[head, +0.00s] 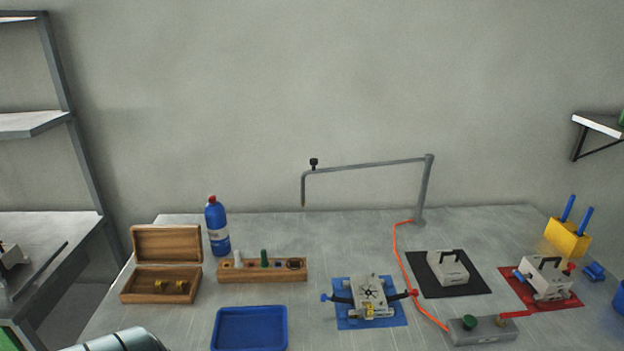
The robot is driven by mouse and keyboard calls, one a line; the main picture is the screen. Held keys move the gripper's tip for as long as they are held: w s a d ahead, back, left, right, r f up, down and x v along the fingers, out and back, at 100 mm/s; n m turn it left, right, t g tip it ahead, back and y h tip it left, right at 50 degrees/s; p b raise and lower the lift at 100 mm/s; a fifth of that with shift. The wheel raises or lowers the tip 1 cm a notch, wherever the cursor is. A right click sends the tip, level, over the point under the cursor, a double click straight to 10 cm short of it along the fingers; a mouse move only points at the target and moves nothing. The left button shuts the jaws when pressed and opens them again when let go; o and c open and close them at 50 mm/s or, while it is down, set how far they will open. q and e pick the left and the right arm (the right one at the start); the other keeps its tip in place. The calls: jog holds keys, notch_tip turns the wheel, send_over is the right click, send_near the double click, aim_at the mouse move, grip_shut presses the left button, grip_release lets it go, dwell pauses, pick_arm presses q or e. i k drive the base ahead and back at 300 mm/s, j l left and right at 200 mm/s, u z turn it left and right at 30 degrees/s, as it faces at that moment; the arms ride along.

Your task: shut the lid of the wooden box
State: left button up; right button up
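The wooden box (135,286) stands near the left side of the table. Its lid (167,243) is open, standing upright at the back of the box. Small brass-coloured pieces (172,286) lie inside the box. A rounded, light grey-green part, which looks like a link of my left arm, shows at the bottom left edge, in front of and below the box. Neither gripper is visible in the head view.
A blue bottle (216,228) and a wooden rack (262,275) stand right of the box. A blue tray (249,310) lies in front of the rack. A grey device (369,297) on a blue mat (345,322) sits mid-table. Shelves (35,125) stand left, beyond a gap.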

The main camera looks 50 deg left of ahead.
aim_at(152, 244)
jog(key=u, duration=2.5)
jog(key=i+j, duration=0.15)
jog(key=j, duration=0.25)
jog(key=i+j+u, duration=0.1)
jog(key=j, duration=0.25)
